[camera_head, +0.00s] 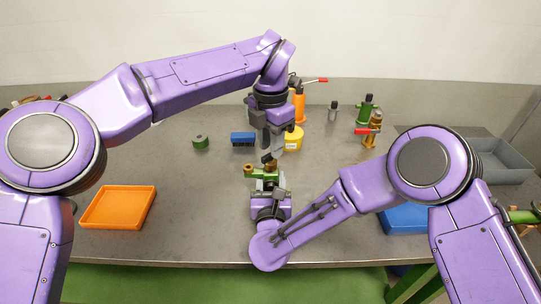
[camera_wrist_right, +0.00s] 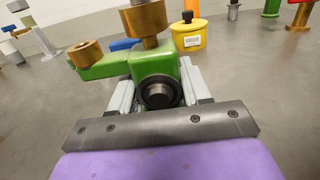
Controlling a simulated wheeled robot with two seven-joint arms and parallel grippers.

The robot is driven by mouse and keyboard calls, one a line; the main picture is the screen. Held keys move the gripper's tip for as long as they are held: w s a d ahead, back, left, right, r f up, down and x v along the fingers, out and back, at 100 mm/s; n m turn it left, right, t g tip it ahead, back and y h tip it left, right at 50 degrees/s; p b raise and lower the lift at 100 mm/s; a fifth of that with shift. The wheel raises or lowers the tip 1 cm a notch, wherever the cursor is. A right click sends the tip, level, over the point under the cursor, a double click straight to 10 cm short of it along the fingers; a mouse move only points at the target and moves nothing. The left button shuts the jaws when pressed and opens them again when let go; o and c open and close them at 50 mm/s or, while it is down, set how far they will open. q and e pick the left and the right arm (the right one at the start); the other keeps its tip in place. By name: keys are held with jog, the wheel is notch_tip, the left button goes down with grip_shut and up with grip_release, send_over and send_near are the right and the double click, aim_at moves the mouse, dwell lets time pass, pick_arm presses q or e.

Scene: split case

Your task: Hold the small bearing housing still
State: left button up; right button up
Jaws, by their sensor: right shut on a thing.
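The small bearing housing is a green block with brass-coloured cylindrical parts on top and a dark round bore facing my right wrist camera (camera_wrist_right: 166,70). In the head view the housing (camera_head: 259,174) stands near the middle of the table. My right gripper (camera_wrist_right: 157,92) is shut on it, with a grey jaw on each side; it also shows in the head view (camera_head: 269,184). My left gripper (camera_head: 268,140) points down just beyond and above the housing. Its fingers are small and partly hidden by its own body, so its opening is unclear.
A blue brush (camera_head: 243,139), a green round part (camera_head: 201,142) and a yellow container (camera_head: 293,139) stand behind. An orange tray (camera_head: 118,207) lies left, a blue tray (camera_head: 405,219) right, a grey bin (camera_head: 503,163) far right. The table between orange tray and housing is clear.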

pick_arm(q)
jog(key=shift+f, duration=0.8)
grip_shut()
jog(key=m, duration=0.4)
jog(key=shift+m, duration=0.3)
jog(key=shift+s+d+m, duration=0.1)
jog(key=shift+m, duration=2.4)
